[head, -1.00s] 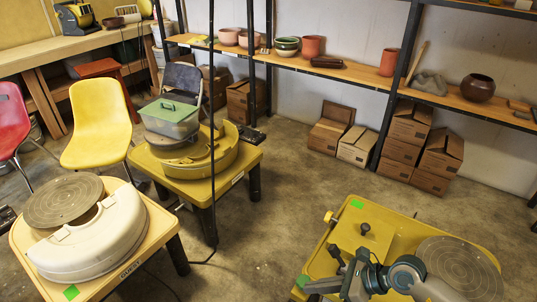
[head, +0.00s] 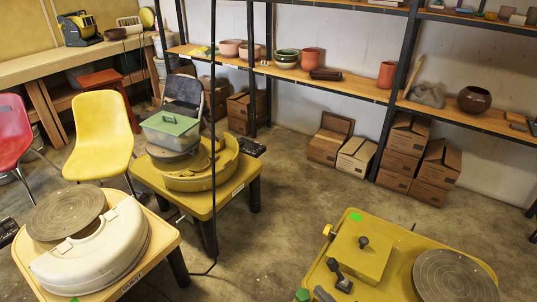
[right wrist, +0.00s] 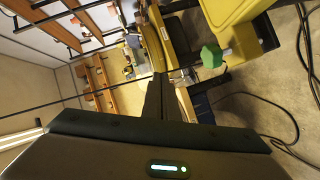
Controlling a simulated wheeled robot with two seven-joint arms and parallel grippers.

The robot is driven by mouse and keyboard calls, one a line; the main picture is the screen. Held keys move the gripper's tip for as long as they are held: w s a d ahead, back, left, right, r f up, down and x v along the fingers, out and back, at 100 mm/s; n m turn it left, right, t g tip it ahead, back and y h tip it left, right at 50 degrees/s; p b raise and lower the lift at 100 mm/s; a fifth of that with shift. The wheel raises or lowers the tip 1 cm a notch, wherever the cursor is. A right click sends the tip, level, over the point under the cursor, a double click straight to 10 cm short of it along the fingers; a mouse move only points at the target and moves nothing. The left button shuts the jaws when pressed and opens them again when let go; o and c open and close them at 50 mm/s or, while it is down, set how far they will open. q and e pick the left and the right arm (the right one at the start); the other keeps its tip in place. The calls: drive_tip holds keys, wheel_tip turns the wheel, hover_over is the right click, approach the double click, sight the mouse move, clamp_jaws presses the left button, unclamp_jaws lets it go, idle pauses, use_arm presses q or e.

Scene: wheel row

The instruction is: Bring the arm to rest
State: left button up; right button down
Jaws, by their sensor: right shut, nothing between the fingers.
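My right gripper shows in the right wrist view (right wrist: 160,82), with its dark fingers together and nothing between them. In the head view only a small dark piece (head: 323,294) at the bottom edge may be part of it. It is near the front left corner of the yellow wheel table (head: 390,292). In the right wrist view a green knob (right wrist: 211,56) and a yellow surface (right wrist: 228,14) lie to the right of the fingertips, apart from them. My left gripper is in neither view.
The yellow table carries a grey wheel head (head: 455,275), a square lid with a dark knob (head: 363,242) and a dark fitting (head: 340,275). A white-basin wheel (head: 95,255) stands at left. Boxes (head: 405,160) sit under the shelves. A cable (right wrist: 265,105) lies on the floor.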

drive_tip(key=s+d+f+m+g+h+p, duration=0.1)
drive_tip(key=s+d+f+m+h, duration=0.1)
drive_tip(key=s+f+m, duration=0.4)
drive_tip(key=s+d+f+m+g+h, duration=0.2)
drive_tip(key=s+f+m+h, duration=0.1)
drive_tip(key=f, duration=0.5)
drive_tip(key=s+f+m+g, duration=0.2)
drive_tip(key=s+f, duration=0.4)
drive_tip(key=s, duration=0.3)
drive_tip(key=s+a+f+m+g, duration=0.1)
drive_tip(key=s+f+m+g, duration=0.2)
drive_tip(key=s+f+m, duration=0.2)
drive_tip(key=s+p, duration=0.1)
drive_tip(key=s, duration=0.2)
drive_tip(key=shift+s+f+m+h, duration=0.3)
drive_tip(key=shift+s+f+h, duration=0.05)
drive_tip(key=shift+s+h, duration=0.05)
drive_tip(key=shift+a, duration=0.1)
